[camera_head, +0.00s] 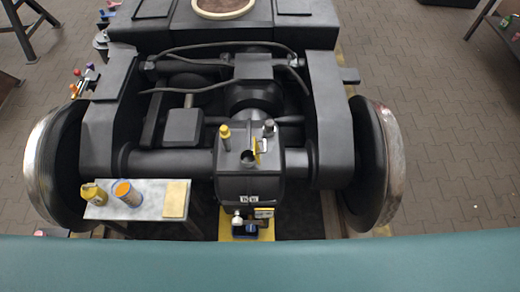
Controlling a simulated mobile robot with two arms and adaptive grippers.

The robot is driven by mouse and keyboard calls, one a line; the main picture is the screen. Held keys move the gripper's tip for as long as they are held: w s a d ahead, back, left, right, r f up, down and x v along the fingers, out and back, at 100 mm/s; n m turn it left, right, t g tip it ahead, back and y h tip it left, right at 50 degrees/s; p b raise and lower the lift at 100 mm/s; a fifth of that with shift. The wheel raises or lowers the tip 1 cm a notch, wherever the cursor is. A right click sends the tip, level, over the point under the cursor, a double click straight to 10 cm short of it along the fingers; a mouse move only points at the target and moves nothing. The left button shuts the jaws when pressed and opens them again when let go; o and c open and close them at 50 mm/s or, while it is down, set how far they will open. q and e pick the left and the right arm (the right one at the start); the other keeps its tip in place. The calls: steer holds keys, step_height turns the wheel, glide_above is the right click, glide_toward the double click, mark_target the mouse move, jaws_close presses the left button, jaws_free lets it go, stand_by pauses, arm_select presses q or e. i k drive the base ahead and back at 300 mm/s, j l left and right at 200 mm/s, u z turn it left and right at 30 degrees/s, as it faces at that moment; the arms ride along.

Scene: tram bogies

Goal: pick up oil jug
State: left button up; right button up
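A small yellow jug-like container (94,194) with a dark patch stands on the left part of a small pale table (150,207) at lower left; it looks like the oil jug. A white and blue can with an orange top (127,193) stands just to its right on the same table. Neither of my grippers shows in the head view.
A yellow pad or cloth (175,198) lies on the table's right end. The dark bogie (250,180) with its gearbox fills the middle, with large wheels at left (45,165) and right (390,165). A teal surface (260,265) spans the bottom. Paved floor is clear at right.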

mark_target(122, 190)
steer(key=u, duration=1.6)
steer(key=j, duration=0.1)
steer(key=i+z, duration=0.05)
